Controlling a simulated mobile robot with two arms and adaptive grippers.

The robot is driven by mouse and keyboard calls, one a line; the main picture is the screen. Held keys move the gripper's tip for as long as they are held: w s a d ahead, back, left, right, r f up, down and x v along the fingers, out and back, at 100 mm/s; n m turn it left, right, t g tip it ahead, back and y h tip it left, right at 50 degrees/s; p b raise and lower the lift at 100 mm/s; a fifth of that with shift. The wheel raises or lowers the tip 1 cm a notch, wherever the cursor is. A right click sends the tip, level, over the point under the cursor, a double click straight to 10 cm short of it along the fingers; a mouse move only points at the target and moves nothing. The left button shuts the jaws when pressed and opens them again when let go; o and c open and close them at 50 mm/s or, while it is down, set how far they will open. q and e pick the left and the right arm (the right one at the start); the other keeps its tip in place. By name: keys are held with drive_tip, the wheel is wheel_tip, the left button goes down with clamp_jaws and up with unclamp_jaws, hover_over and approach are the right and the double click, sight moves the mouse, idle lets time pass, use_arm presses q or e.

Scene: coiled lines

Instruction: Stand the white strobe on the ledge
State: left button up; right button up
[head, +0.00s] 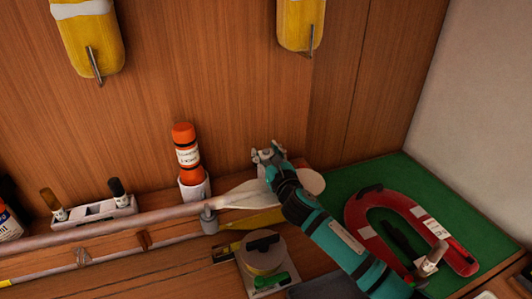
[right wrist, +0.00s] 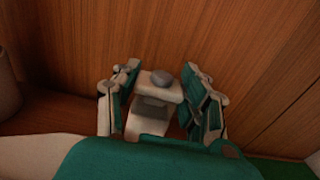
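A small white cylinder with a pale top and dark marks, likely the white strobe (head: 434,258), shows at the lower right in the head view. It looks tilted and overlaps the red horseshoe buoy; its contact below is unclear. My right gripper (head: 268,153) is near the wooden back wall, well to the left of the strobe. My left gripper is out of view.
The red buoy (head: 365,235) lies on a green surface (head: 400,175). A white rack (head: 95,215) holds an amber-topped and a black-topped piece. An orange flare (head: 186,150) stands in a white cup (head: 195,186). A pale pole (head: 120,222) runs along the shelf. A yellow-sided reel (head: 262,262) is in front.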

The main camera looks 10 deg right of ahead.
drive_tip(key=o, duration=0.4)
drive_tip(key=shift+f, duration=0.15)
drive_tip(key=shift+r, duration=0.35)
drive_tip(key=shift+r+p, duration=0.6)
drive_tip(key=shift+s+d+f+b, duration=0.1)
drive_tip(key=shift+s+f+b, duration=0.3)
drive_tip(key=shift+s+f, duration=0.15)
drive_tip(key=s, duration=0.3)
drive_tip(key=s+d+b, duration=0.1)
drive_tip(key=s, duration=0.2)
drive_tip(key=s+d, duration=0.1)
drive_tip(key=s, duration=0.2)
drive_tip(key=shift+s+r+b, duration=0.25)
drive_tip(key=shift+s+b, duration=0.05)
drive_tip(key=shift+s, duration=0.05)
drive_tip(key=shift+s+r, duration=0.1)
drive_tip(key=shift+s, duration=0.4)
